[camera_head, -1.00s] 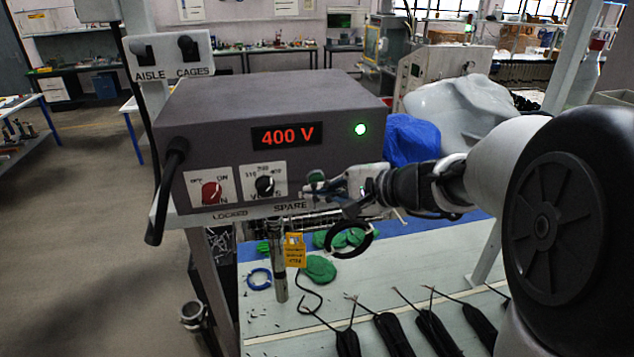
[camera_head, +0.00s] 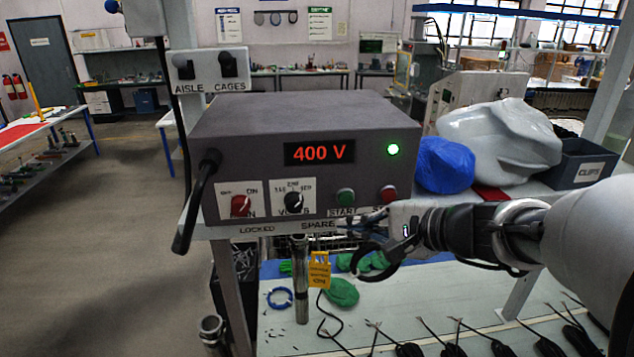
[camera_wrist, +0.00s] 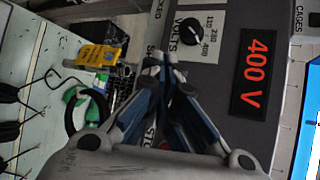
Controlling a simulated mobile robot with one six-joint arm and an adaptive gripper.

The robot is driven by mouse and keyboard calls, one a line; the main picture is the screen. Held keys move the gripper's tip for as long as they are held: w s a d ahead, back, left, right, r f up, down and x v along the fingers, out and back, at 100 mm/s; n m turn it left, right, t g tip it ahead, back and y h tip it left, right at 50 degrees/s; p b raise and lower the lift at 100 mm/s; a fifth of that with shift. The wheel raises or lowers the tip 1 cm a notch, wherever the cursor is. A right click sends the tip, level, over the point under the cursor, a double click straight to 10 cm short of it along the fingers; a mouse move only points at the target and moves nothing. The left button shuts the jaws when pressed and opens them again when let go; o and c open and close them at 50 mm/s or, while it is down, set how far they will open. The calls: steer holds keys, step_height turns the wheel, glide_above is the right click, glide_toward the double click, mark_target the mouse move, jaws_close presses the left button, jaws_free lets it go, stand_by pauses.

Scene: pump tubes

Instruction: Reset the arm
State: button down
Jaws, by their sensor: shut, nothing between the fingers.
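My gripper (camera_head: 368,228) is in front of the lower right part of a grey power box (camera_head: 300,115), near the shelf edge labelled SPARE. In the wrist view my gripper (camera_wrist: 158,62) has its fingertips together with nothing between them, and its fingers cover part of the box front. The box display (camera_head: 319,153) reads 400 V and a green lamp (camera_head: 393,149) is lit. A red knob (camera_head: 241,206), a black volts knob (camera_head: 293,203), a green button (camera_head: 345,197) and a red button (camera_head: 388,194) are on its front. The red button's label is partly hidden by my gripper.
A metal tube (camera_head: 301,280) with a yellow tag (camera_head: 319,272) hangs below the shelf. Green pieces, a blue ring (camera_head: 280,297) and black cables lie on the bench below. A blue bag (camera_head: 445,164) and a CLIPS bin (camera_head: 585,163) stand at the right.

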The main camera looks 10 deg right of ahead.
steer(key=s+a+f+n+g+h+b, duration=0.1)
steer(key=s+a+f+n+g+b, duration=0.15)
steer(key=s+f+b, duration=0.35)
steer(key=s+a+f+n+g+h+b, duration=0.1)
steer(key=s+a+f+n+g+b, duration=0.1)
steer(key=s+a+f+n+b, duration=0.4)
steer(key=s+d+f+n+h+b, duration=0.2)
steer(key=s+d+f+h+b, duration=0.1)
steer(key=s+f, duration=0.3)
steer(key=s+d+f+n+h+b, duration=0.3)
steer(key=s+d+f+b, duration=0.3)
steer(key=f, duration=0.4)
steer(key=shift+s+f+g, duration=0.25)
steer(key=shift+s+g, duration=0.2)
steer(key=shift+s, duration=0.35)
